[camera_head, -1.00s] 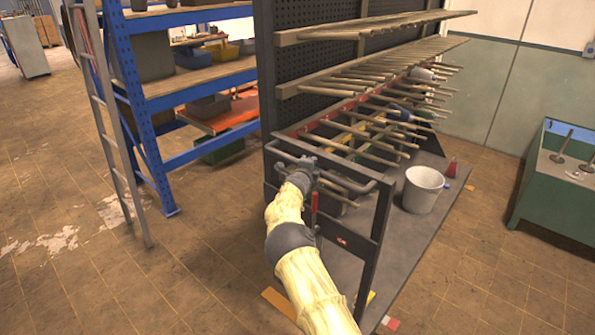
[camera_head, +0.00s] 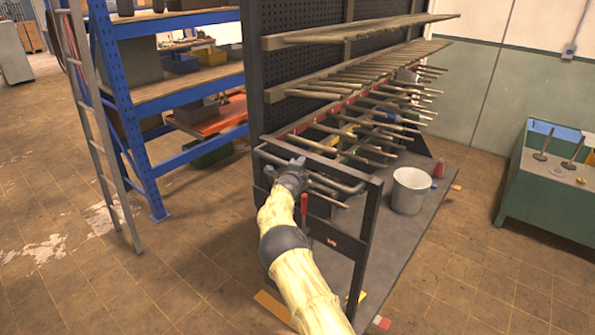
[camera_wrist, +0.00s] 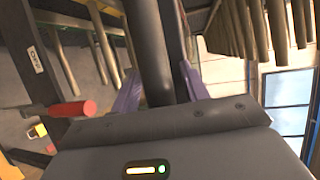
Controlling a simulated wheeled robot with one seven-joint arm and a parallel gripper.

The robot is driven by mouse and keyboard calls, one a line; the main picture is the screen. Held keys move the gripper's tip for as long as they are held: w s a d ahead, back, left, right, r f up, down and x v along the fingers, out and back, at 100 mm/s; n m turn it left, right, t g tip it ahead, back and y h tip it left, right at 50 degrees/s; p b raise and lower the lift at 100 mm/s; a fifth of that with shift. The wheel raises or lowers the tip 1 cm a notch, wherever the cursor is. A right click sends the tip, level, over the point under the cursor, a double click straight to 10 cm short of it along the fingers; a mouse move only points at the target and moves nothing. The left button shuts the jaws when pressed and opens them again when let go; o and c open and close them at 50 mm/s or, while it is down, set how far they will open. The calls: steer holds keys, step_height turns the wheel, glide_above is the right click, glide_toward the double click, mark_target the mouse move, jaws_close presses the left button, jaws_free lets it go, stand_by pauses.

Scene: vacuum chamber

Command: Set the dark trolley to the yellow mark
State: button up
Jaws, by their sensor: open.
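The dark trolley (camera_head: 376,205) is a tall pegboard rack on a low grey deck, with wooden shelves and rows of rods. Its dark tube handle (camera_head: 350,188) is at the near end and also shows in the wrist view (camera_wrist: 150,45). My gripper (camera_head: 291,172) is at the left part of this handle. In the wrist view its two purple fingers (camera_wrist: 157,90) stand apart, one on each side of the dark tube.
A blue shelf rack (camera_head: 135,130) and a leaning grey ladder (camera_head: 100,140) stand left of the trolley. A white bucket (camera_head: 409,190) stands on the deck. A green cabinet (camera_head: 545,200) is at the right. Floor is clear at the lower left and between trolley and cabinet.

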steer(key=shift+w+d, duration=0.1)
steer(key=shift+d, duration=0.35)
steer(key=b+v, duration=0.2)
steer(key=shift+a+b, duration=0.3)
steer(key=shift+b, duration=0.1)
steer(key=shift+s+a+b, duration=0.2)
steer(key=shift+s+b, duration=0.35)
steer(key=shift+b, duration=0.45)
steer(key=b+v, duration=0.8)
steer(key=v, duration=0.6)
steer(key=shift+s+a+b, duration=0.25)
steer(key=shift+s+b, duration=0.05)
steer(key=shift+b, duration=0.05)
steer(key=shift+r, duration=0.15)
